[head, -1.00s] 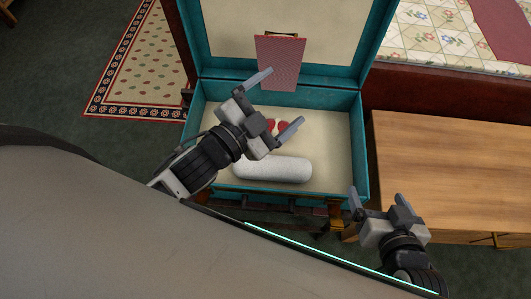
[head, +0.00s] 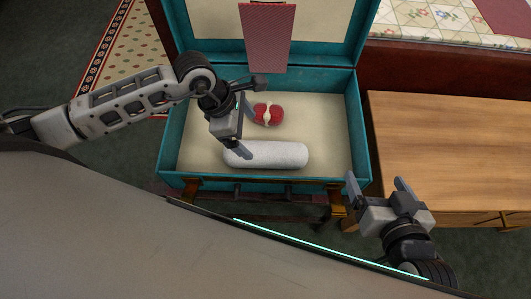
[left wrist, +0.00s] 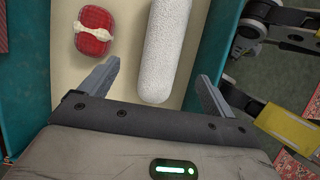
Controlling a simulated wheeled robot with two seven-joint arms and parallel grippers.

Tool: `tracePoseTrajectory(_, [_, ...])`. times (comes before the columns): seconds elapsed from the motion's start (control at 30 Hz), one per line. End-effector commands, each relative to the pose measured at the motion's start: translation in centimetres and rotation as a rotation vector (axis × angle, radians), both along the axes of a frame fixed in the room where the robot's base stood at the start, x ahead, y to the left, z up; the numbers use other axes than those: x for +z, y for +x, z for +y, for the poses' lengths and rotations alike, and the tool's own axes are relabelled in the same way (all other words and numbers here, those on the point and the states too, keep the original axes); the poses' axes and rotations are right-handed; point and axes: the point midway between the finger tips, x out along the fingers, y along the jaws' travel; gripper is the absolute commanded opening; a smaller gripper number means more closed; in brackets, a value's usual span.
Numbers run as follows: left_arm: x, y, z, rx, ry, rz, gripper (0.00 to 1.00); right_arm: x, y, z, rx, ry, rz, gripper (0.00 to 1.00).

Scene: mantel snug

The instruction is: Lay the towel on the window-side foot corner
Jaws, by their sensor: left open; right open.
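A white, rough-textured roll, apparently the rolled towel (head: 270,154), lies crosswise near the front inside an open teal suitcase (head: 364,135). My left gripper (head: 248,128) is open and empty above the left part of the towel, with one finger overlapping it in the head view. In the left wrist view, the towel (left wrist: 158,35) runs away from between the open fingers of the left gripper (left wrist: 158,71); I cannot tell whether they touch it. My right gripper (head: 377,180) is open and empty, outside the suitcase at its front right corner.
A red bundle with a white tie (head: 267,114) lies behind the towel. A red patterned cloth (head: 267,40) hangs at the raised lid. A wooden surface (head: 450,150) stands at right. A bed with a floral cover (head: 430,15) is at the back right; a patterned rug (head: 120,60) lies left.

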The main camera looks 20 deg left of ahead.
Motion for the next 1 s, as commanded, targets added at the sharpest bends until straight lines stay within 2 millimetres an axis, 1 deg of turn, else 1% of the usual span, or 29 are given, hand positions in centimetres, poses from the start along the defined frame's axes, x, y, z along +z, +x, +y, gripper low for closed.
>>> tracePoseTrajectory(0.03, [-1.2, 0.0, -0.6, -0.001, -0.004, 0.003, 0.89, -0.2, 0.0, 0.0, 0.000, -0.001, 0.000, 0.85])
tracePoseTrajectory(0.1, [-2.6, 0.2, -1.1, 0.000, -0.004, 0.003, 0.89, -0.4, 0.0, 0.0, 0.001, -0.002, -0.003, 0.85])
tracePoseTrajectory(0.23, [-4.5, 0.4, -1.9, 0.001, -0.005, 0.002, 0.89, -0.3, 0.0, 0.0, 0.002, -0.001, -0.010, 0.85])
tracePoseTrajectory(0.3, [-5.1, 0.5, -2.2, 0.000, -0.004, 0.001, 0.89, -0.1, 0.0, 0.0, 0.003, 0.000, -0.015, 0.85])
tracePoseTrajectory(0.47, [-5.9, 0.6, -2.6, 0.001, -0.005, 0.002, 0.89, -0.1, 0.0, 0.0, 0.004, -0.001, -0.017, 0.85])
tracePoseTrajectory(0.67, [-8.3, 0.7, -4.5, 0.000, -0.007, 0.003, 0.89, -0.6, -0.1, 0.0, 0.005, -0.003, -0.015, 0.85])
tracePoseTrajectory(0.7, [-8.9, 0.8, -4.6, 0.001, -0.005, 0.004, 0.89, -0.8, -0.1, 0.0, 0.006, -0.004, -0.014, 0.85])
tracePoseTrajectory(0.8, [-9.8, 0.9, -4.9, 0.002, -0.006, 0.001, 0.89, -0.9, -0.1, 0.0, 0.006, -0.005, -0.015, 0.85])
tracePoseTrajectory(1.0, [-10.1, 1.0, -5.0, 0.001, -0.004, 0.000, 0.89, -0.8, -0.3, 0.1, 0.007, -0.004, -0.014, 0.85])
